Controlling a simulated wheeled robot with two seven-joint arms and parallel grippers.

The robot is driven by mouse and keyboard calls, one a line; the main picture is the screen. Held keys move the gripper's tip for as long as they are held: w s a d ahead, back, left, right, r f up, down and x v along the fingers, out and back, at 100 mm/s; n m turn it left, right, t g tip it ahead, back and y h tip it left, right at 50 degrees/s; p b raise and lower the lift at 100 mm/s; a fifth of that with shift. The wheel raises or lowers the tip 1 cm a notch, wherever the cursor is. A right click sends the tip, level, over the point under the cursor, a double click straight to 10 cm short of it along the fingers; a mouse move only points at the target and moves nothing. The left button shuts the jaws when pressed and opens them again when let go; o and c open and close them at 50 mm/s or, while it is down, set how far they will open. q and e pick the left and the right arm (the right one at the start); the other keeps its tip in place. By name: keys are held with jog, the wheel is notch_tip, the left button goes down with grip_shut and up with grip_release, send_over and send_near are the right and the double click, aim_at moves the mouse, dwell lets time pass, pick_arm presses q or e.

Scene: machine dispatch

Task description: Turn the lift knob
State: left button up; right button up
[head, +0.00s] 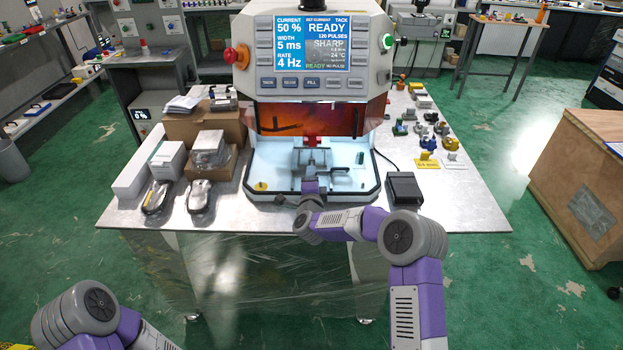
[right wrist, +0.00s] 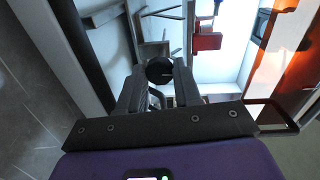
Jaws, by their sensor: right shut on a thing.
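The lift knob (right wrist: 160,68) is a dark round knob low inside the lit chamber of the machine (head: 318,84). In the right wrist view it sits between the fingertips of my right gripper (right wrist: 160,80), which is shut on it. A light mark shows on the knob's face. In the head view my right gripper (head: 311,172) reaches into the open chamber from the front, and I cannot make out the knob there. My left gripper is not in view; only part of my left arm shows at the lower left.
The orange shield (head: 345,120) hangs above the chamber, with a red part (head: 312,141) below it. A black box (head: 403,187) stands right of the chamber. Cartons (head: 208,126) and two wrapped items crowd the left. Small coloured parts (head: 427,143) lie on the right.

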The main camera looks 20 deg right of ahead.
jog(key=shift+n, duration=0.5)
jog(key=o, duration=1)
jog(key=shift+o, duration=0.2)
jog(key=p+v, duration=0.1)
jog(key=v, duration=0.6)
jog(key=shift+s, duration=0.25)
jog(key=shift+a, duration=0.1)
